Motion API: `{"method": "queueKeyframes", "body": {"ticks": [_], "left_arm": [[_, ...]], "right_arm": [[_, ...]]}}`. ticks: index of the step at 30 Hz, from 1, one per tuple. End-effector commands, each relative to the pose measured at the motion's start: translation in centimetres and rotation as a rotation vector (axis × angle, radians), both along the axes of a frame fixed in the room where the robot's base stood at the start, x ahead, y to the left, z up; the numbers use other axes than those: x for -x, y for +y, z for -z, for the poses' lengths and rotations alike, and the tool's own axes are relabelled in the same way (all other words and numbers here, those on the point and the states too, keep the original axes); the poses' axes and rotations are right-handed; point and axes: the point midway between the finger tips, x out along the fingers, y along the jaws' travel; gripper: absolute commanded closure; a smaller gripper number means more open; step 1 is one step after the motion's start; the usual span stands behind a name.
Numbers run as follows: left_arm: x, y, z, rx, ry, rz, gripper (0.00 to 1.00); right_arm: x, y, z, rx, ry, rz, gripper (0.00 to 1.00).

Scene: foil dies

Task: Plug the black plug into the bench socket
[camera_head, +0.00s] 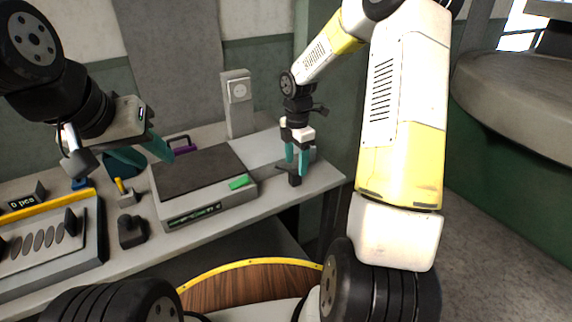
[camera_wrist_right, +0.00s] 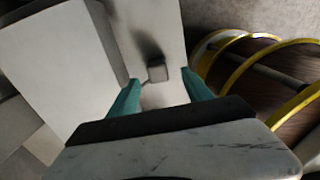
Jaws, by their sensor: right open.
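The black plug (camera_head: 295,179) is a small dark block at the front right edge of the bench. It also shows in the right wrist view (camera_wrist_right: 157,70), between and beyond the fingertips. My right gripper (camera_head: 296,165) points down over the plug with its teal fingers apart. No grip on the plug shows.
A scale with a dark plate (camera_head: 200,170) and a green block (camera_head: 239,182) fills the middle of the bench. A black object (camera_head: 131,232), a yellow-handled piece (camera_head: 124,190) and a tray of discs (camera_head: 45,245) stand left.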

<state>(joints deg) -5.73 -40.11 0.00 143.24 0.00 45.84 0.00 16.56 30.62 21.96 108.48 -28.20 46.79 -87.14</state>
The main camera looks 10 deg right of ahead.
Motion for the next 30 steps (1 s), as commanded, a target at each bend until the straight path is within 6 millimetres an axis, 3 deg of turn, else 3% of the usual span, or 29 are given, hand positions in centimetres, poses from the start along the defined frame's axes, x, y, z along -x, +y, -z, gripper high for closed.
{"method": "queueKeyframes", "body": {"ticks": [5, 15, 26, 27, 30], "left_arm": [[0.0, 0.0, 0.0, 0.000, 0.000, 0.000, 0.64], [0.0, 0.0, 0.0, 0.000, 0.000, 0.000, 0.64], [0.0, 0.0, 0.0, 0.000, 0.000, 0.000, 0.64], [0.0, 0.0, 0.0, 0.000, 0.000, 0.000, 0.64], [0.0, 0.0, 0.0, 0.000, 0.000, 0.000, 0.64]], "right_arm": [[0.0, 0.0, 0.5, -0.001, 0.001, -0.001, 0.42], [-0.3, 0.2, 4.9, 0.000, 0.002, 0.000, 0.42], [-0.4, 0.2, 5.2, 0.000, 0.000, 0.000, 0.42], [-0.4, 0.1, 5.2, 0.000, 0.000, 0.000, 0.44], [-0.4, 0.1, 5.2, 0.000, 0.000, 0.000, 0.63]]}}
